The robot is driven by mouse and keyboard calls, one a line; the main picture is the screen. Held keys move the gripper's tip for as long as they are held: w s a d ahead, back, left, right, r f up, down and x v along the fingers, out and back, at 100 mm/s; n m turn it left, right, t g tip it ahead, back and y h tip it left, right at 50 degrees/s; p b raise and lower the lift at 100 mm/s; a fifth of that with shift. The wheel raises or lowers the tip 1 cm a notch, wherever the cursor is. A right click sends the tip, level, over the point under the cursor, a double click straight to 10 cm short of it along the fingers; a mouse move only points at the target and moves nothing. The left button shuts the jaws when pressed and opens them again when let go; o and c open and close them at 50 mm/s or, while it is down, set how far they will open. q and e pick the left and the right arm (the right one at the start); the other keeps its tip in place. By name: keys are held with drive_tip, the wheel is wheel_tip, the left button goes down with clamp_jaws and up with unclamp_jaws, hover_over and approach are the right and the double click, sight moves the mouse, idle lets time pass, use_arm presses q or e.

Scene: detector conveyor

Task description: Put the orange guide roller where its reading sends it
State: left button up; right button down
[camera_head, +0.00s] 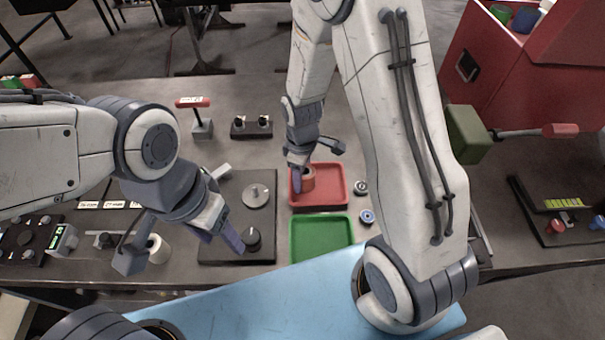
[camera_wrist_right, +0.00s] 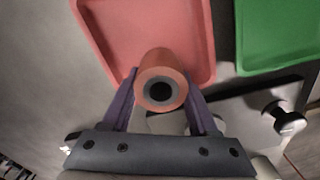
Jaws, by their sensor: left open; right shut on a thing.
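The orange guide roller (camera_head: 307,178) is in my right gripper (camera_head: 299,180), over the left part of the red tray (camera_head: 333,199). In the right wrist view the roller (camera_wrist_right: 162,65) sits between the two purple fingers (camera_wrist_right: 161,104), its hollow end facing the camera. I cannot tell whether it touches the tray floor. The red tray also shows in the right wrist view (camera_wrist_right: 204,30). The green tray (camera_head: 321,237) lies in front of it, empty; part of it also shows in the right wrist view (camera_wrist_right: 280,30). My left gripper (camera_head: 186,257) is open and empty above the dark plate's left side.
A dark plate (camera_head: 262,221) bears a round metal disc (camera_head: 256,195) and a black knob (camera_head: 252,238). A white roller (camera_head: 158,249) stands near my left gripper. Two small rings (camera_head: 366,216) lie right of the trays. A red bin (camera_head: 500,60) stands at the back right.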

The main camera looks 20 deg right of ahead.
drive_tip(key=shift+f, duration=0.15)
drive_tip(key=shift+f, duration=0.2)
drive_tip(key=shift+c, duration=2.2)
unclamp_jaws()
